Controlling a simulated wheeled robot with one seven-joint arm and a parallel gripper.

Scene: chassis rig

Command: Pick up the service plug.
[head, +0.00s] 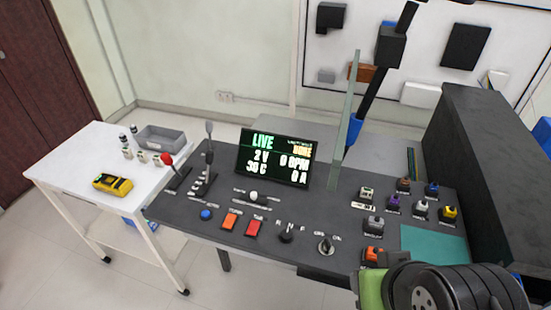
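An orange plug-like block (374,254) sits on the dark bench top at the front right, beside a teal mat. It may be the service plug, but its label is too small to read. Part of it is close to my own dark arm link at the bottom right. My gripper does not show in the head view, so I see nothing held.
The dark bench (330,205) bears a lit display (273,157), levers, buttons, knobs and several small coloured connectors. A teal mat (433,244) is clear. A tall dark block (490,150) bounds the right. A white cart (70,160) stands left with a yellow meter (113,185).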

